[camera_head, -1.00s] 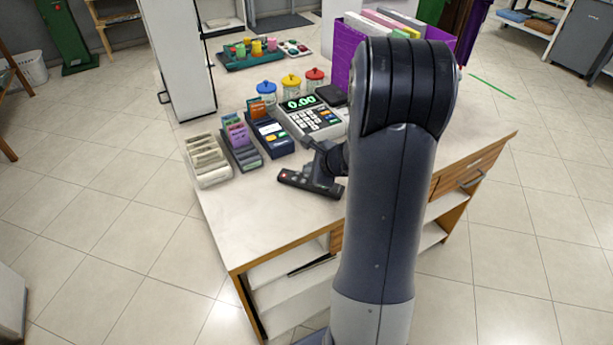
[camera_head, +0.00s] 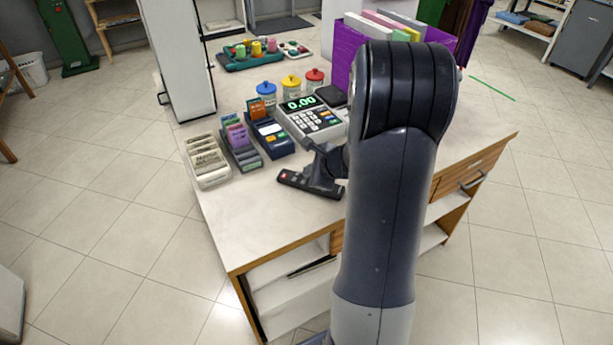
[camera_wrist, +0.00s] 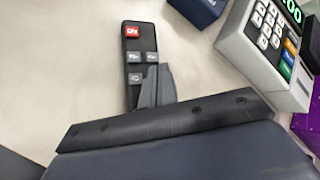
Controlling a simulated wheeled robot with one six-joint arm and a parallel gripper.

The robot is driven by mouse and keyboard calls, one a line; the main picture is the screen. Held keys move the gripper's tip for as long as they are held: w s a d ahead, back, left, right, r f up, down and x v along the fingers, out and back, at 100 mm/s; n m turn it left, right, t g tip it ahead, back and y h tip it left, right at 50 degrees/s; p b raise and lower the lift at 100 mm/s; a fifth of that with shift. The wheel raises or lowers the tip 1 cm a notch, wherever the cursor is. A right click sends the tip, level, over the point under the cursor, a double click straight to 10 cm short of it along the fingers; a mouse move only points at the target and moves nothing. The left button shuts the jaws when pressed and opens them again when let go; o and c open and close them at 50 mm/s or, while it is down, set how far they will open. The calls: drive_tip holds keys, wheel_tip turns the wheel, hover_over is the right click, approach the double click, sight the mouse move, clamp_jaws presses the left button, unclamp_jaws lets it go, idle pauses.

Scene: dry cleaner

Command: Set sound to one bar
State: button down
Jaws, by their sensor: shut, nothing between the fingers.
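A slim black remote (camera_head: 309,184) lies on the counter near its front edge. In the wrist view the remote (camera_wrist: 140,55) shows a red button at its far end and several grey buttons below it, with small labels too blurred to read surely. My gripper (camera_head: 325,172) is low over the remote's right part. In the wrist view the shut fingers of my gripper (camera_wrist: 158,85) are over the remote's near buttons and hide its near part. I cannot tell whether the fingertips touch a button. No sound display is readable.
A cash register (camera_head: 312,115) reading 0.00 stands behind the remote. A blue card terminal (camera_head: 271,136), a card rack (camera_head: 241,145) and a beige tag holder (camera_head: 207,160) stand to the left. A purple box (camera_head: 343,62) is at the back. The counter's front left is clear.

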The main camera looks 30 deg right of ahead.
drive_tip(key=shift+r+p, duration=0.55)
drive_tip(key=shift+r, duration=0.2)
wheel_tip(320, 180, up, 5)
drive_tip(key=p, duration=0.4)
idle(0.9)
